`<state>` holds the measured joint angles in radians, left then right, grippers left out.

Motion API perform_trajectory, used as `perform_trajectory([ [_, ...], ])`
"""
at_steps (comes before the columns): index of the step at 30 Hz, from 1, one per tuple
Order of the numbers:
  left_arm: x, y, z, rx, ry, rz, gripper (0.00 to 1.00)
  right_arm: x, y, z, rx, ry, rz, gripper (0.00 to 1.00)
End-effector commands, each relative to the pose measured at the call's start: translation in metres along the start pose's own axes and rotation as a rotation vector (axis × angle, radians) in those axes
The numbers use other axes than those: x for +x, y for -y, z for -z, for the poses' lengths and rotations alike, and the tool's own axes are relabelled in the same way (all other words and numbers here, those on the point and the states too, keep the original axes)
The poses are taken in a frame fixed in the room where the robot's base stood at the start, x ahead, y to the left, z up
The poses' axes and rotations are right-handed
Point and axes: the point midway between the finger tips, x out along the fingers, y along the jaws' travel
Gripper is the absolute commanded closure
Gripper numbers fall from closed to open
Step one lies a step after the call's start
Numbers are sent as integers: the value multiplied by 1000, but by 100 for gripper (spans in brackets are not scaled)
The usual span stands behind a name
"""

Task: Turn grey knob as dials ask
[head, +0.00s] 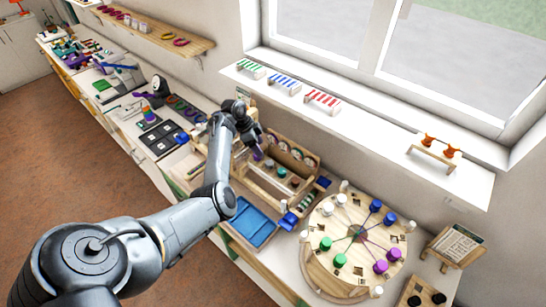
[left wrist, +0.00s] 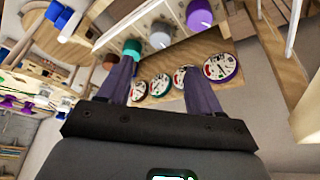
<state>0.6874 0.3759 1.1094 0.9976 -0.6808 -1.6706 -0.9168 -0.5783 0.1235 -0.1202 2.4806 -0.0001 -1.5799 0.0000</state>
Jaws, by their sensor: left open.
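The grey knob (left wrist: 160,38) stands on a light board in the left wrist view, between the teal knob (left wrist: 132,48) and the purple knob (left wrist: 199,14). My left gripper (left wrist: 157,66) is open, its two dark fingers apart. The grey knob shows just past the gap between the fingertips, and I see no contact. A row of round dials (left wrist: 217,66) with coloured rims stands on a wooden panel beside the knobs. In the head view the dials (head: 283,146) are on the stand's back panel, and my left gripper (head: 257,147) hangs over its left end. My right gripper is not seen.
A blue tray (head: 250,226) lies in front of the stand. A round wooden board (head: 325,277) with coloured pegs is to the right. Black panels (head: 160,140) are to the left. The wall and window ledge (head: 370,125) are behind.

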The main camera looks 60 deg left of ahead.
Motion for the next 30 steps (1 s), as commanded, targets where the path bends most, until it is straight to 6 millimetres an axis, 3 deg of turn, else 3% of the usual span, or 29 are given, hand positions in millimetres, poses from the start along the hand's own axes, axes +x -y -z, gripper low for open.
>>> perform_trajectory([
  [18,89,-1,-2,-2,2,-2,36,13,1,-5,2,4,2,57],
  [30,101,0,-2,-4,3,1,36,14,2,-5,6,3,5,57],
])
